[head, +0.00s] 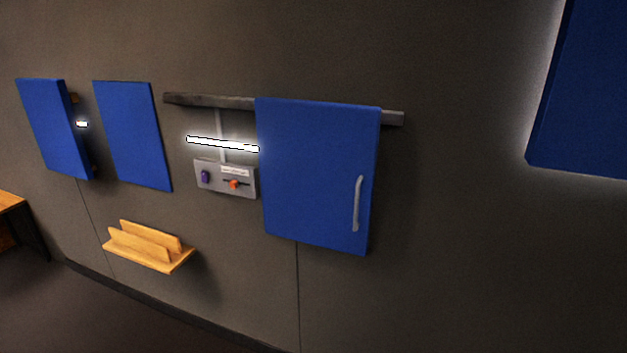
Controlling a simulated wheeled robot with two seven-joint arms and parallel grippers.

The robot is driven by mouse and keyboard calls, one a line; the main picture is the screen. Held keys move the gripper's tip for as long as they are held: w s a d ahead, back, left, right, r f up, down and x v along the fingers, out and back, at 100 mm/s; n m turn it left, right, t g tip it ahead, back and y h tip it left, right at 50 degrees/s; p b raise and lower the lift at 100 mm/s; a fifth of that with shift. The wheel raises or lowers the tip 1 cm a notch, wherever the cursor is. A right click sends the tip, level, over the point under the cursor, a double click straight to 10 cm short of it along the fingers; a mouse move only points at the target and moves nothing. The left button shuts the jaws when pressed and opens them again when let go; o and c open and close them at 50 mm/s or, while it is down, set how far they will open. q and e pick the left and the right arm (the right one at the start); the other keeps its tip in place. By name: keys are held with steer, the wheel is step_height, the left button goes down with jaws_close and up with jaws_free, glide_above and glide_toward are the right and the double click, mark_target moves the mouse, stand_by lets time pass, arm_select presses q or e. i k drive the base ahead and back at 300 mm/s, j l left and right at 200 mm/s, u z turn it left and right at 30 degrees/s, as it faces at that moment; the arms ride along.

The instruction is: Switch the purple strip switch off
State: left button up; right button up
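A small grey control panel (213,185) is on the wall in the head view, left of a blue sliding door. It carries a purple switch (205,176) on its left side and an orange-red knob or slider (234,184) in a dark slot to the right. A small white label sits above the slot. A white light strip (222,144) glows above the panel. The purple switch is too small to tell its position. Neither of my grippers is in view.
The blue door (315,175) with a grey vertical handle (357,203) hangs from a dark rail (210,101), close to the panel's right edge. A wooden wall shelf (150,257) sits below left. Blue panels (133,135) are left. A wooden table (10,201) stands far left.

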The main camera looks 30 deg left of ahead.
mark_target(205, 175)
steer(key=j+u, duration=0.1)
steer(key=u, duration=1.3)
steer(key=i+l, duration=0.05)
